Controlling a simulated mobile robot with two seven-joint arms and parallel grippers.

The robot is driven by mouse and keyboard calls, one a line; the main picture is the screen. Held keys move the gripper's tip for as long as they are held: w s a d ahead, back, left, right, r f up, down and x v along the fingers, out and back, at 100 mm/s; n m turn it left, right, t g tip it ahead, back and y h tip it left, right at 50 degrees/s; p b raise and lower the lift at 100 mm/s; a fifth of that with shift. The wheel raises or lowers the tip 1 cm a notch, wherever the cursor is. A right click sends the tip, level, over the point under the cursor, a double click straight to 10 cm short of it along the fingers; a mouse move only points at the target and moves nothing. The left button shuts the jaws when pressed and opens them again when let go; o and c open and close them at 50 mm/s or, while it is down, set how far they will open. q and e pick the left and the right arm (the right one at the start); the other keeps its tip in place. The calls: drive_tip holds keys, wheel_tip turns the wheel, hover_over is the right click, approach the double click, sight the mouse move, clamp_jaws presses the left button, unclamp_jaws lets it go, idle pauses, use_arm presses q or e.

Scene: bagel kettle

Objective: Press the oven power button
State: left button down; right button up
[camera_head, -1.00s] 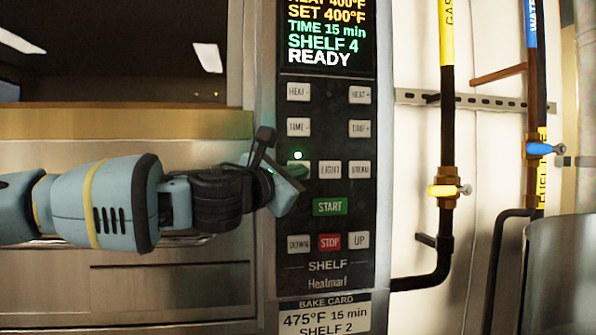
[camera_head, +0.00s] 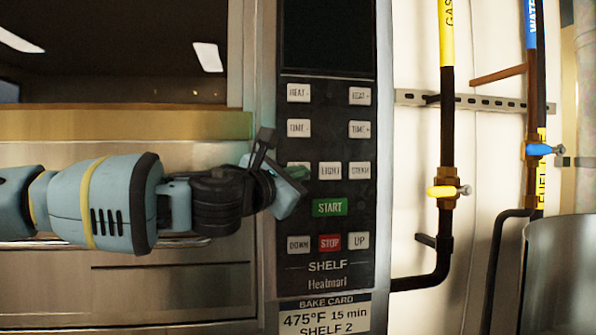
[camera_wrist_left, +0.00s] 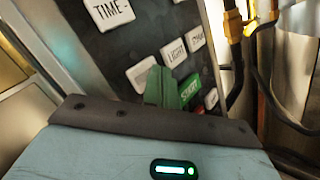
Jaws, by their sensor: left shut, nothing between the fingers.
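The oven's dark control panel (camera_head: 326,265) carries white buttons, a green START button (camera_head: 330,207) and a red STOP button (camera_head: 329,242). The power button is probably the one left of the LIGHT button (camera_head: 330,171); my fingers mostly cover it in the head view. In the left wrist view a pale button (camera_wrist_left: 141,74) shows just left of the fingertips. My left gripper (camera_head: 296,173) is shut and empty, its green fingertips (camera_wrist_left: 162,82) at that button. I cannot tell whether they touch it. The display (camera_head: 328,38) is dark. My right gripper is not in view.
The oven door (camera_head: 130,280) and its handle lie behind my left arm. A bake card (camera_head: 325,317) sits below the panel. Pipes with a yellow valve (camera_head: 444,191) and a blue valve (camera_head: 540,149) run along the wall at right.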

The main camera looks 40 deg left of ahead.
use_arm(q)
drive_tip(key=s+d, duration=0.4)
drive_tip(key=shift+d+p, duration=0.3)
drive_tip(key=shift+p, duration=0.15)
drive_tip(key=shift+w, duration=0.1)
idle(0.6)
